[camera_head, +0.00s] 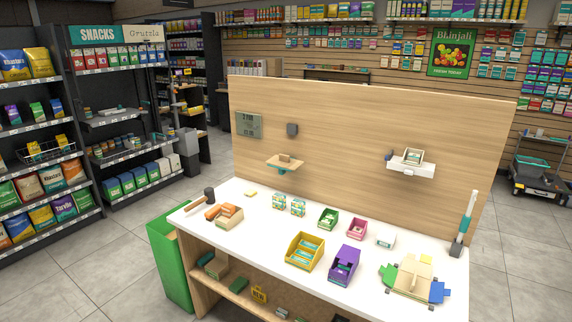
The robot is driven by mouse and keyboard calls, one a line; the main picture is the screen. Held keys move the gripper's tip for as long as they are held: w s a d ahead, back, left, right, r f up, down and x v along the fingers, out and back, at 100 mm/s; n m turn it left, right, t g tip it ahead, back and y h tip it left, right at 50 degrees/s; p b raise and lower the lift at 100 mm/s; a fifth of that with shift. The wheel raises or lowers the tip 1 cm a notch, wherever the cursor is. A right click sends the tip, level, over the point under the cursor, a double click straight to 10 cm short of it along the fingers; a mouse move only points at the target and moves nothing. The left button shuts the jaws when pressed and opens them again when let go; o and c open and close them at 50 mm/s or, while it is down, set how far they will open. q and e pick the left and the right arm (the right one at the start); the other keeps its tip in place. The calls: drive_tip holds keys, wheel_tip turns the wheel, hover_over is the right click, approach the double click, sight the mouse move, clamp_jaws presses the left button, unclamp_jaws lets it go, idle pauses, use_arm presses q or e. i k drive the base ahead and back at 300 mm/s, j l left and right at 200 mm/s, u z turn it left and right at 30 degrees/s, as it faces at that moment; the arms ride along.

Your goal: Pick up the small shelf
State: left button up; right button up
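Two small wall shelves are on the upright wooden back panel (350,125) of the counter. One is a light wood shelf (274,163) with a teal part under it and a small tan block on top. The other is a white shelf (425,171) further right, with a small open box (412,157) on it. I cannot tell which of them is the task's small shelf. Neither of my grippers is in view.
The white countertop (262,222) holds a yellow bin (305,251), a purple bin (344,264), smaller boxes, a mallet (209,195), and a tan assembly (412,272) with green and blue parts. Snack racks stand further left.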

sight(284, 161)
drive_tip(key=i+j, duration=0.15)
drive_tip(key=i, duration=0.25)
drive_tip(key=i+j, duration=0.1)
drive_tip(key=i, duration=0.35)
drive_tip(key=i+j, duration=0.15)
drive_tip(key=i, duration=0.25)
